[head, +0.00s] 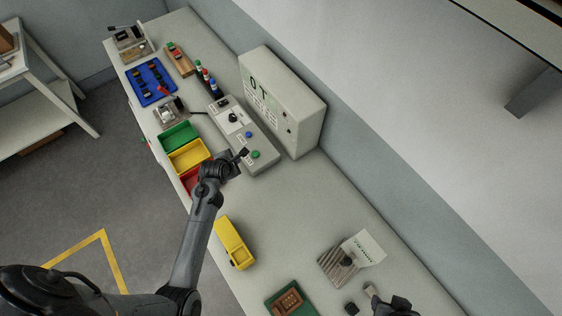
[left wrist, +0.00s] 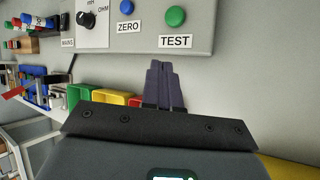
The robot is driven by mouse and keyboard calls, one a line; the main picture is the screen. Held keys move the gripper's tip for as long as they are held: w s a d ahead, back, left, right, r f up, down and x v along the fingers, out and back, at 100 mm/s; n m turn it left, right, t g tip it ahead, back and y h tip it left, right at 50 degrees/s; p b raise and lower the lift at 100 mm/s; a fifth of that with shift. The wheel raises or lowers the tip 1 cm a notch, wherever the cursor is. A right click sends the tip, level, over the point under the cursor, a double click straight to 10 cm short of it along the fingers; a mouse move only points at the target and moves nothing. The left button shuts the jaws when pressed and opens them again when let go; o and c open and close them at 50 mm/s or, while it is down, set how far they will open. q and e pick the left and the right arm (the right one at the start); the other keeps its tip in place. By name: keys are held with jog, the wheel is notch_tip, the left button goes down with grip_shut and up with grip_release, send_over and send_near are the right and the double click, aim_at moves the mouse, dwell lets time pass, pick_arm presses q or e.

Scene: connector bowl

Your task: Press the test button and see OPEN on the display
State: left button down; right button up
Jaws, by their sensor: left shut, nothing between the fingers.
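The green TEST button (left wrist: 175,15) stands on the sloped grey tester console in the left wrist view, above its TEST label. In the head view the green button (head: 255,154) is at the console's near end. My left gripper (head: 242,153) is shut and empty, close beside the button. In the left wrist view its fingertips (left wrist: 164,66) point at the console below the TEST label, apart from the button in the picture. The upright display box (head: 284,112) behind the console carries large dark characters, partly legible as "O" and "T". My right gripper (head: 395,304) is cut off at the bottom edge.
A blue ZERO button (left wrist: 127,7) and a dial (left wrist: 92,20) sit left of TEST. Green (head: 178,136), yellow (head: 189,156) and red bins line the table's front. A yellow holder (head: 234,244) lies nearer. The table (head: 290,205) between it and the console is clear.

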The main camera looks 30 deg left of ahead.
pick_arm(q)
jog(key=w+d+r+t+b, duration=0.1)
jog(key=w+r, duration=0.3)
jog(key=w, duration=0.4)
jog(key=shift+w+d+r+n, duration=0.3)
jog(key=shift+w+d+n, duration=0.1)
jog(key=shift+d, duration=0.25)
pick_arm(e)
jog(key=shift+d+f, duration=0.2)
jog(key=shift+f, duration=0.8)
pick_arm(q)
jog(key=shift+f+b, duration=0.15)
jog(key=shift+b, duration=0.15)
pick_arm(e)
jog(key=shift+d+f, duration=0.1)
jog(key=shift+d, duration=0.05)
pick_arm(q)
jog(key=b, duration=0.7)
send_over(255, 156)
notch_tip(255, 156, down, 6)
jog(key=shift+f, duration=1.25)
pick_arm(e)
notch_tip(255, 156, down, 7)
jog(key=shift+f, duration=0.2)
